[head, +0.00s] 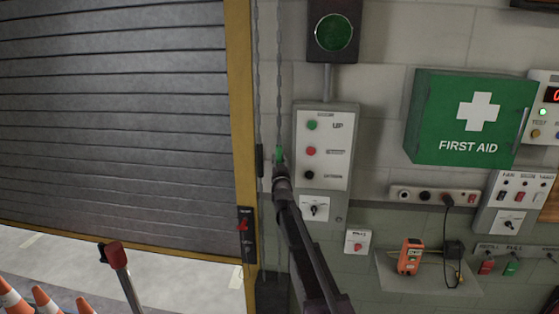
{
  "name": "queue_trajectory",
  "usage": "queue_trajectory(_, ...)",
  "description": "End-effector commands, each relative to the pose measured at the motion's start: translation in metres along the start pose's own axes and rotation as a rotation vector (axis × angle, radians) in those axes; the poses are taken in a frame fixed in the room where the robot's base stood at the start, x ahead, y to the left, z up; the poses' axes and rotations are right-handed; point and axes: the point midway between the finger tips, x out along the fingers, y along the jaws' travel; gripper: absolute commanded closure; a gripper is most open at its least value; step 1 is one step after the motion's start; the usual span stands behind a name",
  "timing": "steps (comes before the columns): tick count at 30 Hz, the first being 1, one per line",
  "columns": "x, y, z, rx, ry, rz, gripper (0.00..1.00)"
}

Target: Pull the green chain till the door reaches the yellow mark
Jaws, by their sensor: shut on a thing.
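The chain (279,75) hangs in grey strands beside the door frame, and a green piece of it (279,151) shows just above my gripper. My gripper (280,167) is shut on the chain at this green part, in front of the control panel's left edge. The fingers hide part of the green piece. The door (110,120) is a grey slatted roller shutter at left, with a yellow bottom edge (120,248) low in its opening near the pale floor. The door frame post (242,120) is yellow; I cannot make out a separate yellow mark on it.
A control panel (335,140) with UP and other buttons is right of the chain, below a green lamp (333,33). A first aid box (470,118) and a shelf (425,275) are further right. Orange cones (45,302) and a red-topped post (116,257) stand lower left.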

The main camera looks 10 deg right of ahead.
Motion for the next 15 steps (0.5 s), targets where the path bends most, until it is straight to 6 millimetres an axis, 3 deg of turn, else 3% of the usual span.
queue_trajectory(15, -0.018, 0.0, 0.043, 0.0, 0.0, 0.0, 1.0)
